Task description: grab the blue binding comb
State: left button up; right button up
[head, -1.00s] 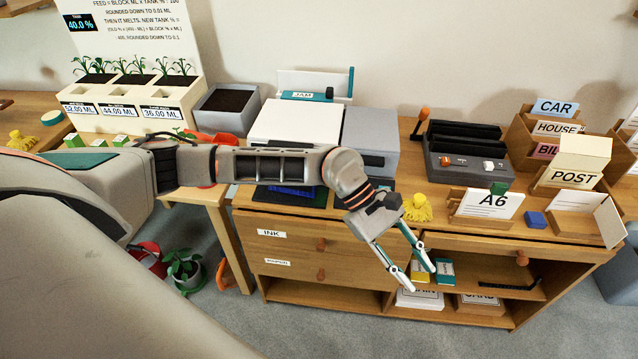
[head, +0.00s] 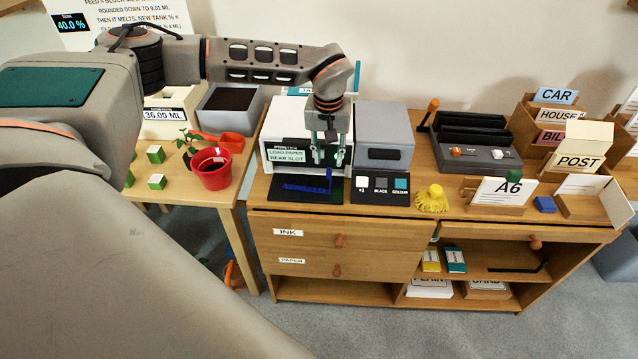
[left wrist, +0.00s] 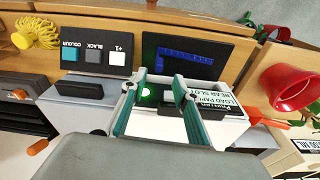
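The blue binding comb (head: 303,188) lies on the dark tray (head: 283,198) in front of the white printer. A blue upright piece shows at its right end, just below my fingers. The comb also shows in the left wrist view (left wrist: 188,58), beyond the fingertips. My left gripper (head: 330,160) points down in front of the printer's face, above and behind the comb. Its two teal fingers are apart with nothing between them; it also shows in the left wrist view (left wrist: 159,80). My right gripper is not in view.
The white printer (head: 285,133) stands right behind the fingers. A dark button panel (head: 380,196) is right of the tray, with a yellow tassel (head: 433,198) beyond. A red pot (head: 210,168) stands on the side table to the left.

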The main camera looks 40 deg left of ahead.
aim_at(329, 169)
pick_arm(q)
jog(key=f, duration=0.5)
jog(key=shift+w+d+f, duration=0.1)
jog(key=shift+w+f, duration=0.1)
jog(key=shift+f, duration=0.1)
grip_shut()
